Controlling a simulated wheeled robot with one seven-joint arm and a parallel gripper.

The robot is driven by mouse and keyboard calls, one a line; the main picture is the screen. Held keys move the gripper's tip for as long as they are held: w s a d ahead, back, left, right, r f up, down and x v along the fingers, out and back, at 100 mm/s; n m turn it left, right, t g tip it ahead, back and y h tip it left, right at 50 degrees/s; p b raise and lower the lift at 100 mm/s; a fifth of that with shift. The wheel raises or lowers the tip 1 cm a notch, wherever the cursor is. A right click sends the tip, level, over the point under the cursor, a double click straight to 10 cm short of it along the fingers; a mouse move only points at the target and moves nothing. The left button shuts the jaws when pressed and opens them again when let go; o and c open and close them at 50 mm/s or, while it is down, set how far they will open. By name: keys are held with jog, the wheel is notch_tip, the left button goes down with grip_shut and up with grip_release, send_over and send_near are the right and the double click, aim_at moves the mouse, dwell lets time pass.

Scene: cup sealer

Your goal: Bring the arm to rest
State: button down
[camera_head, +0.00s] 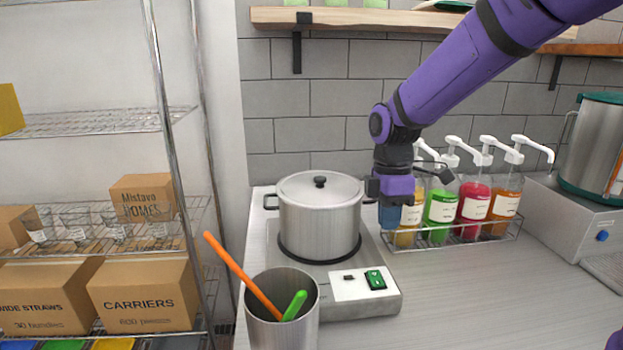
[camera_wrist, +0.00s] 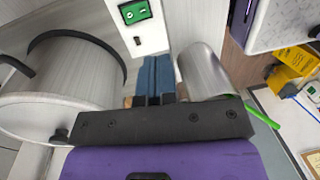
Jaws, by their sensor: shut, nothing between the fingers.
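My purple arm reaches in from the upper right in the head view. My gripper (camera_head: 392,215) points down, just right of the steel pot and in front of the pump bottles, above the counter. In the wrist view my gripper's blue fingers (camera_wrist: 155,78) are together with nothing between them.
A lidded steel pot (camera_head: 320,215) stands on a hot plate (camera_head: 345,300) with a green switch. Several pump bottles (camera_head: 441,208) stand in a wire rack behind my gripper. A steel cup (camera_head: 283,325) with orange and green sticks is in front. A shelf (camera_head: 350,20) hangs above.

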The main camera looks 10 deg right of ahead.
jog(key=s+d+r+m+t, duration=0.3)
jog(key=s+d+r+m, duration=0.1)
jog(key=s+m, duration=0.4)
jog(key=s+d+r+m+t, duration=0.3)
jog(key=s+r+m, duration=0.4)
jog(key=s, duration=0.5)
jog(key=shift+s+d+r+m+t, duration=0.25)
jog(key=shift+s+d+m+t, duration=0.15)
jog(key=shift+d+m, duration=0.7)
